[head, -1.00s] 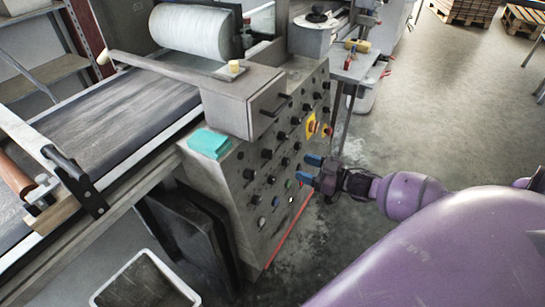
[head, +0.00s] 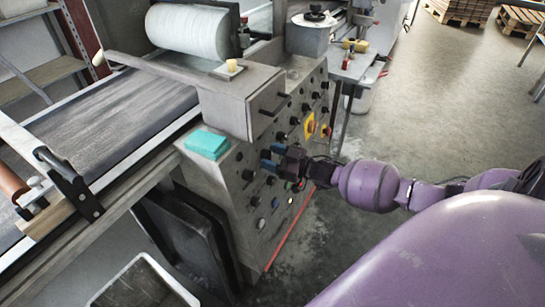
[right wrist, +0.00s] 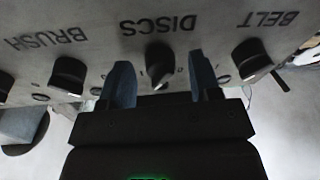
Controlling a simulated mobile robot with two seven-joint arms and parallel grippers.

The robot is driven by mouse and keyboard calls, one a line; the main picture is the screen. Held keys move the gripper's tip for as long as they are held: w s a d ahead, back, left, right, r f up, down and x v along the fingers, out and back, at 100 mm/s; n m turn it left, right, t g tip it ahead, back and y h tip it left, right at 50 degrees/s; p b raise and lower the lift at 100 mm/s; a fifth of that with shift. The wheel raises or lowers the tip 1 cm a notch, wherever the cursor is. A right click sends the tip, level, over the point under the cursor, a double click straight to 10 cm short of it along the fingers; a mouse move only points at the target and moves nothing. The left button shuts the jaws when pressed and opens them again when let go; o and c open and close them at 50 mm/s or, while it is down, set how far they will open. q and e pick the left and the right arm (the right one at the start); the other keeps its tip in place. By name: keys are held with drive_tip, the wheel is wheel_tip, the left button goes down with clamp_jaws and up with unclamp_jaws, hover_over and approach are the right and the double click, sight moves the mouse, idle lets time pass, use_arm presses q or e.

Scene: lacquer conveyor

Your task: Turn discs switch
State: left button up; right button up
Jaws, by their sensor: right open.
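The DISCS switch (right wrist: 160,62) is a black rotary knob under the DISCS label, upside down in the right wrist view. My right gripper (right wrist: 161,82) is open, with one blue finger on each side of the DISCS knob. I cannot tell whether the fingers touch it. In the head view the right gripper (head: 271,158) is at the front of the grey control panel (head: 236,215), and it hides the knob there. My left gripper is not in view.
The BELT knob (right wrist: 252,58) and BRUSH knob (right wrist: 68,74) flank the DISCS switch. A red-and-yellow switch (head: 310,126) sits farther along the panel. A teal block (head: 207,144) lies on the machine's ledge. The floor at right is open.

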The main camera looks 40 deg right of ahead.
drive_tip(key=c, duration=0.9)
drive_tip(key=shift+n, duration=0.3)
drive_tip(key=n, duration=0.3)
drive_tip(key=n+g+y, duration=0.1)
drive_tip(key=n, duration=0.2)
drive_tip(key=shift+w+d+r+p, duration=0.1)
drive_tip(key=shift+r+p, duration=0.1)
drive_tip(key=shift+p, duration=0.1)
drive_tip(key=n+g, duration=0.1)
drive_tip(key=n, duration=0.3)
drive_tip(key=shift+r+p, duration=0.1)
drive_tip(key=shift+p, duration=0.25)
drive_tip(key=shift+d+n+g, duration=0.1)
drive_tip(key=shift+n+g, duration=0.2)
drive_tip(key=shift+n, duration=0.8)
